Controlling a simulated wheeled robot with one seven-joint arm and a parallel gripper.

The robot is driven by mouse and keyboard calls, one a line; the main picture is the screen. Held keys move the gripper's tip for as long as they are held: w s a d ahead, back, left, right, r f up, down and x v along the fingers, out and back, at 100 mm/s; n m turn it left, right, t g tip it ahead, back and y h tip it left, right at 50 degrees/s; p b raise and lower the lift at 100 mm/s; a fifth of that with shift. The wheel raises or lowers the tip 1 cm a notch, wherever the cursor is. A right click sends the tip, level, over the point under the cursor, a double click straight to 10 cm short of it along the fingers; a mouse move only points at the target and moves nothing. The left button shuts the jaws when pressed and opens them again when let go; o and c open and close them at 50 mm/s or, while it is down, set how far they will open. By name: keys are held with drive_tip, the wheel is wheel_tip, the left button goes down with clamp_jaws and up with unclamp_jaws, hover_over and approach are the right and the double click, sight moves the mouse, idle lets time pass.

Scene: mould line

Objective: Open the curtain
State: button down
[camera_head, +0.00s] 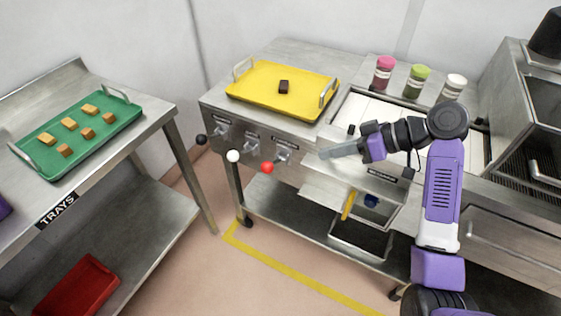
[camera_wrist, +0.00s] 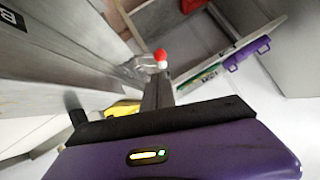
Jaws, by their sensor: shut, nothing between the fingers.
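No curtain can be made out. Three levers stick out from the front panel (camera_head: 238,138) of the steel unit, ending in a black knob (camera_head: 201,139), a white knob (camera_head: 233,156) and a red knob (camera_head: 267,168). Their small labels are too blurred to read. My gripper (camera_head: 322,153) is shut and empty, pointing left in front of the unit, to the right of the red knob and apart from it. In the wrist view the red knob (camera_wrist: 160,55) shows just beyond my fingertips (camera_wrist: 158,78).
A yellow tray (camera_head: 250,101) with a dark block is on top of the unit. Several jars (camera_head: 416,83) stand at the back. A steel table at left bears a green tray (camera_head: 104,137) with several tan blocks. A red tray (camera_head: 72,290) lies below. Floor between is clear.

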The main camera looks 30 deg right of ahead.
sight(274, 162)
drive_tip(key=p+x, duration=0.1)
drive_tip(key=x, duration=1.3)
drive_tip(key=shift+a+f, duration=0.1)
